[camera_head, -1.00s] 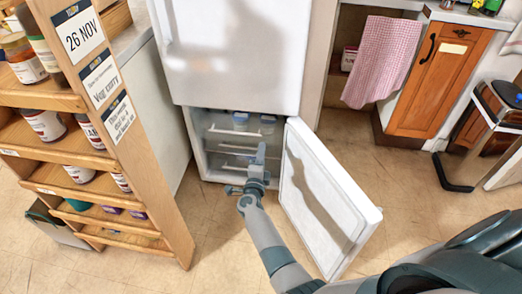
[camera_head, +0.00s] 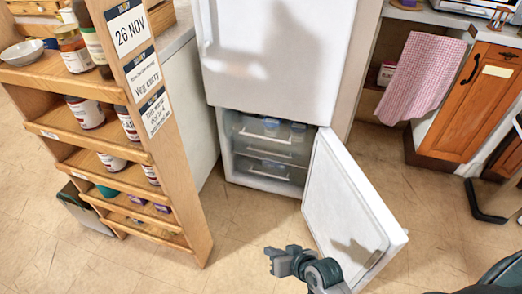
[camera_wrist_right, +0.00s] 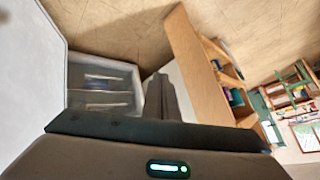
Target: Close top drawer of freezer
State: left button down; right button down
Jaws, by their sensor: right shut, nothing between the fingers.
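The white freezer (camera_head: 275,60) has its lower door (camera_head: 345,205) swung open to the right. Inside are several clear-fronted drawers with pale handles. The top drawer (camera_head: 263,136) holds containers with blue lids and looks roughly in line with the drawers below; I cannot tell whether a small gap remains. The drawers also show in the right wrist view (camera_wrist_right: 100,90). My right gripper (camera_head: 272,258) is shut and empty, in front of the freezer and clear of the drawers, left of the open door's lower end. My left gripper is not in view.
A wooden shelf rack (camera_head: 185,190) with jars stands at the left. A wooden cupboard (camera_head: 475,100) and a hanging pink towel (camera_head: 420,78) are at the right. The tiled floor (camera_head: 240,230) before the freezer is clear.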

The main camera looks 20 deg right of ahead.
jog(key=s+d+n+g+h, duration=0.1)
jog(key=s+d+g, duration=0.1)
jog(key=s, duration=0.6)
jog(key=s+d+n+g+h, duration=0.2)
jog(key=s+d+g, duration=0.1)
jog(key=s, duration=0.6)
jog(key=shift+d, duration=0.25)
jog(key=shift+r, duration=0.15)
